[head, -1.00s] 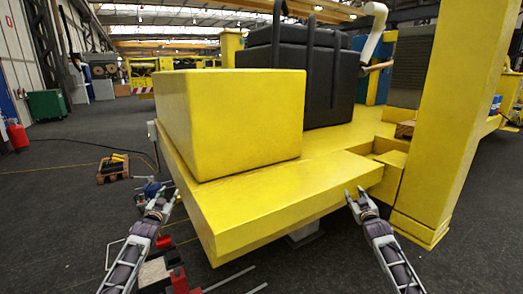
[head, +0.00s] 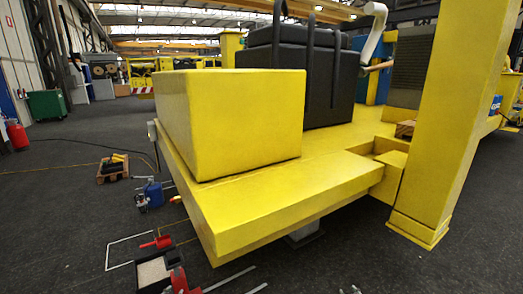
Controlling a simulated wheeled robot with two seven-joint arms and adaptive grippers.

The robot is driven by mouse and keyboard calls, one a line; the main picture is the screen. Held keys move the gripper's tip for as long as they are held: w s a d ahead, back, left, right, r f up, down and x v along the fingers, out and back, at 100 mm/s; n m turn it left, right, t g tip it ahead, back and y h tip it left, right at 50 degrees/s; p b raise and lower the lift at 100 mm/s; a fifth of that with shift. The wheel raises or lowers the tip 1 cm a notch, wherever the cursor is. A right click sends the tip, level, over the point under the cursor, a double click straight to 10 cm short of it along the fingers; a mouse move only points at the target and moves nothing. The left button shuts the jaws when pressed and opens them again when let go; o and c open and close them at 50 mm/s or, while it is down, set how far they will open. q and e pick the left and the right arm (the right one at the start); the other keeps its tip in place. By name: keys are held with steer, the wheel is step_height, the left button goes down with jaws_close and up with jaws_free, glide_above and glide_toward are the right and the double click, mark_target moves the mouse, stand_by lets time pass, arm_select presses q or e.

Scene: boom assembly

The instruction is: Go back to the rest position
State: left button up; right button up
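Only the fingertips of my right gripper (head: 349,290) show, at the bottom edge of the head view, right of centre. The two tips look apart with nothing seen between them. They are below and in front of the large yellow machine frame (head: 290,205), clear of it. The rest of that gripper is cut off by the picture edge. My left gripper is not in view.
A yellow block (head: 230,120) and black tank (head: 320,85) sit on the machine. A yellow column (head: 440,130) stands right. A blue canister (head: 154,194), a red scoop (head: 158,242) and a wooden crate (head: 112,168) are on the floor at left. Dark floor (head: 60,220) is open there.

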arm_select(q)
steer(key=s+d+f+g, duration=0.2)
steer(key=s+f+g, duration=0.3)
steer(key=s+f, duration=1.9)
arm_select(e)
steer(key=s+a+f+g, duration=0.2)
steer(key=s+f+g, duration=0.3)
steer(key=s+f, duration=1.9)
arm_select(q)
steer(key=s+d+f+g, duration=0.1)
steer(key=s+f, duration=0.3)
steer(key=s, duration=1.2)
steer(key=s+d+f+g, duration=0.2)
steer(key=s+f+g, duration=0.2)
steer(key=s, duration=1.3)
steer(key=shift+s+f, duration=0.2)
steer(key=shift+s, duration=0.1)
arm_select(e)
steer(key=s+a+f+g, duration=0.1)
steer(key=s+f, duration=0.3)
steer(key=s, duration=1.2)
steer(key=s+a+f+g, duration=0.2)
steer(key=s+f+g, duration=0.2)
steer(key=s, duration=1.3)
steer(key=shift+s+f, duration=0.2)
steer(key=shift+s, duration=0.1)
steer(key=shift+a, duration=0.1)
